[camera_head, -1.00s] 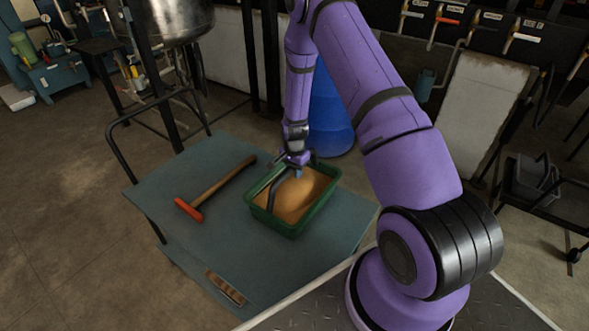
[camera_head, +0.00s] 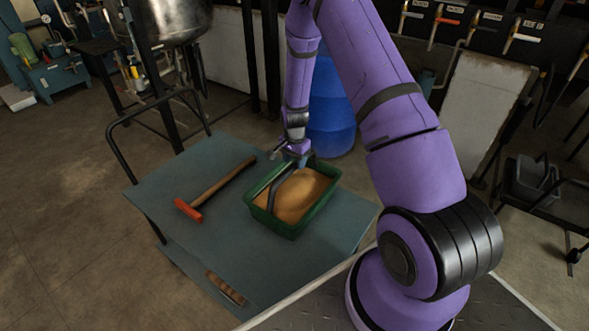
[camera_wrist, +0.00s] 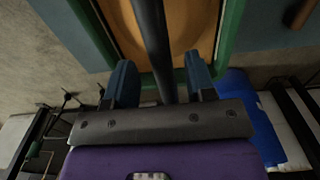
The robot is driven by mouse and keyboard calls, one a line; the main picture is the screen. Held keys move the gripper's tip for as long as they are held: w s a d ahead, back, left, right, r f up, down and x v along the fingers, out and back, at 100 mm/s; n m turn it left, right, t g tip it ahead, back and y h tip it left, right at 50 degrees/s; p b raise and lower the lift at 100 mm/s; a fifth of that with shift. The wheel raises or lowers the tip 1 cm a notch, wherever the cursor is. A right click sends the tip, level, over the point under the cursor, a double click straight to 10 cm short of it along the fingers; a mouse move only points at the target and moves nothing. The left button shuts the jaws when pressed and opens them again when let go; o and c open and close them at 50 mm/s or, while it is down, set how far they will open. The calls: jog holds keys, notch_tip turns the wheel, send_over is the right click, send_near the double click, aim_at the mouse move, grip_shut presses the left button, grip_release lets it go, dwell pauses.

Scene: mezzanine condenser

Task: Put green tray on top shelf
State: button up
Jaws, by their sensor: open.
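A green tray (camera_head: 290,229) with a dark arched handle (camera_head: 274,190) and a tan, heaped filling (camera_head: 300,194) rests on the upper surface of a blue-grey cart (camera_head: 160,181). My gripper (camera_head: 297,160) is at the far rim of the tray. In the wrist view my gripper (camera_wrist: 160,84) is open, its two blue fingers apart on either side of the dark handle bar (camera_wrist: 152,40). The green rim (camera_wrist: 232,25) lies just ahead of the fingers. Whether a finger touches the handle cannot be told.
A red-headed hammer (camera_head: 215,189) lies left of the tray on the cart. A brush-like item (camera_head: 226,288) lies on the cart's lower level. A blue barrel (camera_head: 332,120) stands behind the cart. The cart's front is clear.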

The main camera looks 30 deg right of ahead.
notch_tip(320, 180, up, 7)
jog(key=shift+r, duration=0.1)
jog(key=s+a+r+n+t, duration=0.1)
jog(key=s+a+r+n, duration=0.15)
jog(key=r, duration=0.65)
jog(key=s+a+r+n+t, duration=0.1)
jog(key=s+a+r, duration=0.15)
jog(key=r, duration=0.55)
jog(key=s+a+r+n, duration=0.2)
jog(key=s+r, duration=0.2)
jog(key=r, duration=0.5)
jog(key=s+a+r+n+t, duration=0.1)
jog(key=s+r, duration=0.3)
jog(key=s, duration=0.4)
jog(key=s+a+r+n+t, duration=0.1)
jog(key=s+r+n, duration=0.3)
jog(key=s, duration=0.4)
jog(key=s+a+r+n+t, duration=0.1)
jog(key=s+a+r+n, duration=0.1)
jog(key=s+r, duration=0.3)
jog(key=s+n, duration=0.1)
jog(key=s, duration=0.2)
jog(key=shift+a, duration=0.25)
